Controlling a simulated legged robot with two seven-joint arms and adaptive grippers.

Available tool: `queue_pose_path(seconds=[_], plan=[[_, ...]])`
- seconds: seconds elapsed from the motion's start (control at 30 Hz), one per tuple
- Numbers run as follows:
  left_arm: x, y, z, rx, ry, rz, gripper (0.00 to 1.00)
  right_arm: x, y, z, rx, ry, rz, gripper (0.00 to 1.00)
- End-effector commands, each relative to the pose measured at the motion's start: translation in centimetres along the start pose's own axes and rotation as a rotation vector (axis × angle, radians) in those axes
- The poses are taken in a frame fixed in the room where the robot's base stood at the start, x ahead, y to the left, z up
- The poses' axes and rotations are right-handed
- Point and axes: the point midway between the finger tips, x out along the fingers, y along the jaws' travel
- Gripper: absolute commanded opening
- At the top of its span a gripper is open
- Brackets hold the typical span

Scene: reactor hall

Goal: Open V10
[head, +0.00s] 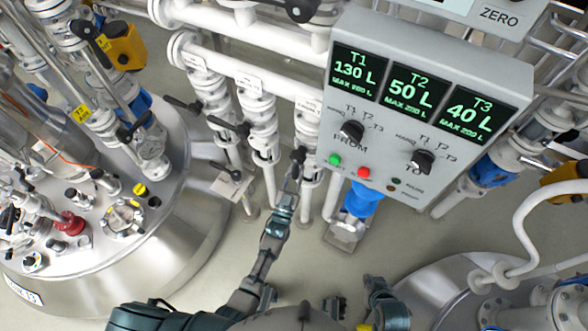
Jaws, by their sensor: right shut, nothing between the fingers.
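I cannot tell whether the fingertips touch this handle. Other black valve handles (243,129) sit on the neighbouring white pipes to the left. The small tags on the pipes are too small to read, so I cannot tell which valve is V10.
A grey control box (333,125) with T1, T2, T3 displays reading 130, 50 and 40 L stands close right of the gripper. A steel tank (190,235) is at left, another (440,275) at lower right. A blue fitting (362,202) stands below the box. Bare floor lies between.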

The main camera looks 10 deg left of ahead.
Motion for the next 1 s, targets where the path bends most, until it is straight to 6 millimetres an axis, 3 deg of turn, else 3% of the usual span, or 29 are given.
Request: queue_pose_path(seconds=[0.67,0.7,0.8,1.0], plan=[[-0.39,0.38,0.49,-0.064,-0.026,-0.021,0.0,-0.23,0.26,0.84,0.002,-0.041,0.005,0.0],[-0.39,0.37,0.49,-0.064,-0.026,-0.021,0.24,-0.23,0.25,0.84,0.002,-0.041,0.005,0.0],[-0.32,0.32,0.39,-0.063,-0.023,-0.022,0.49,-0.24,0.24,0.84,0.002,-0.041,0.005,0.0],[-0.18,0.22,0.17,-0.061,-0.018,-0.023,0.49,-0.25,0.2,0.82,0.002,-0.041,0.004,0.0]])
